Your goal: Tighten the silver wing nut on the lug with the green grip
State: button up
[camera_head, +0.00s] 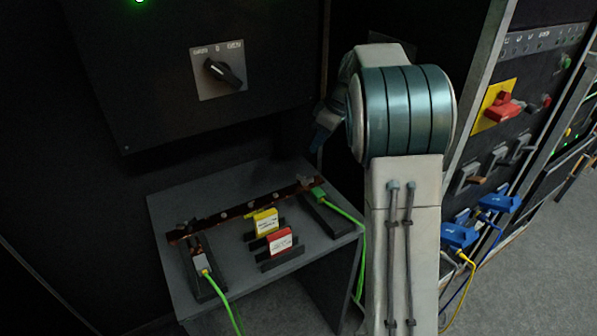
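A lug with a green grip (319,195) lies at the right end of a dark copper-brown bar (250,205) on a small grey table. A small greyish piece (306,181), seemingly the wing nut, sits at that end of the bar; its colour and tightness are too small to tell. A second lug with a grey-silver grip (200,263) lies at the bar's left end. My gripper (322,138) is mostly hidden behind my arm, above and beyond the bar's right end. Its fingers cannot be made out.
A yellow label block (265,222) and a red label block (280,241) stand in holders in front of the bar. Green cables run off the table's front. A dark cabinet with a rotary switch (220,72) rises behind. Racks with blue plugs (460,235) stand to the right.

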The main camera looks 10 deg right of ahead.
aim_at(298, 174)
jog(key=shift+n, duration=0.9)
jog(key=w+x, duration=0.1)
jog(key=x, duration=0.4)
jog(key=w+x, duration=0.1)
jog(key=x, duration=0.4)
jog(key=w+x, duration=0.1)
jog(key=x, duration=0.5)
jog(key=shift+w+d+r+p, duration=0.15)
jog(key=shift+d+p, duration=0.15)
jog(key=shift+d, duration=0.05)
grip_shut()
